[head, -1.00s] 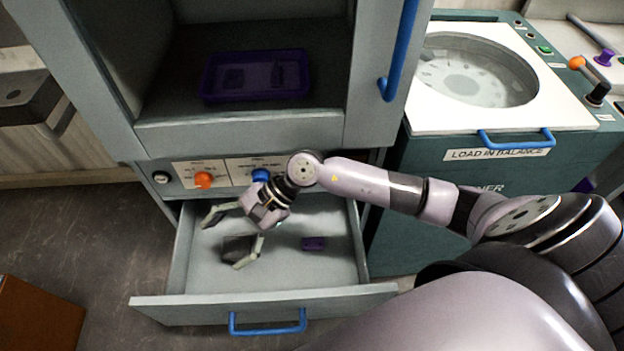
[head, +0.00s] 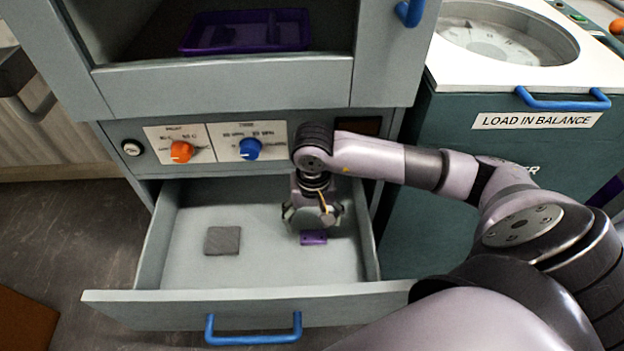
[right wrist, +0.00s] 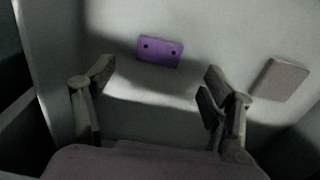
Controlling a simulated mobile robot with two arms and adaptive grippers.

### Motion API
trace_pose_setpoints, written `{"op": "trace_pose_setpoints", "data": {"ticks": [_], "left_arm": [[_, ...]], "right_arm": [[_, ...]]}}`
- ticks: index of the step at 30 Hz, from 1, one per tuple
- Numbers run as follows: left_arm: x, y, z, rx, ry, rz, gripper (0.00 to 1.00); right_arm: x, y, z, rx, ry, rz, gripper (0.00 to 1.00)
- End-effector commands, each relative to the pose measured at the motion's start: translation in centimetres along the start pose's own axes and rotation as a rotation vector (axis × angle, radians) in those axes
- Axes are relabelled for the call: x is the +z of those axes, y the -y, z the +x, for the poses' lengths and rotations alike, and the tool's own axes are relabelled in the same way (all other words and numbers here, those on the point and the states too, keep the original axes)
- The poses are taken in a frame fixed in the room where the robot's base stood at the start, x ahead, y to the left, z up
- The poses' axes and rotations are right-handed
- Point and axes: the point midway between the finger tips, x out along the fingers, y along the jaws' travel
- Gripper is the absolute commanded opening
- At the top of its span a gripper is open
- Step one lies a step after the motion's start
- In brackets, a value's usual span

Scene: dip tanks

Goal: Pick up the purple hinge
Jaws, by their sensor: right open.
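The purple hinge (head: 314,238) lies flat in the open drawer, right of its middle. My right gripper (head: 312,218) is just above and behind it in the head view, pointing down. In the right wrist view the hinge (right wrist: 160,51) shows two dark holes and lies beyond the fingertips, between their lines. The right gripper (right wrist: 155,80) is open and empty, with its fingers spread wide and apart from the hinge. My left gripper is in neither view.
A grey square piece (head: 223,240) lies in the drawer (head: 180,285), left of the hinge; it also shows in the right wrist view (right wrist: 279,79). The drawer's side walls and front stand around them. A purple tray (head: 245,48) sits in the compartment above the control panel (head: 215,143).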

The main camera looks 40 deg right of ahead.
Motion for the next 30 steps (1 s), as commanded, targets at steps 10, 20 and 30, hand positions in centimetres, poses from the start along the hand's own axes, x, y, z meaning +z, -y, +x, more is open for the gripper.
{"op": "trace_pose_setpoints", "data": {"ticks": [10, 20, 30], "left_arm": [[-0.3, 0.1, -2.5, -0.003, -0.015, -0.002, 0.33], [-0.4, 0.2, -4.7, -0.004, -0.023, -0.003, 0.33], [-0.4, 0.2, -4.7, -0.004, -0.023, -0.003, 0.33]], "right_arm": [[-0.6, -0.1, 4.2, 0.002, 0.005, 0.002, 0.77], [-1.0, -0.1, 7.1, 0.000, 0.002, 0.001, 0.77], [-1.0, -0.1, 7.0, -0.001, 0.002, 0.001, 0.65]]}}
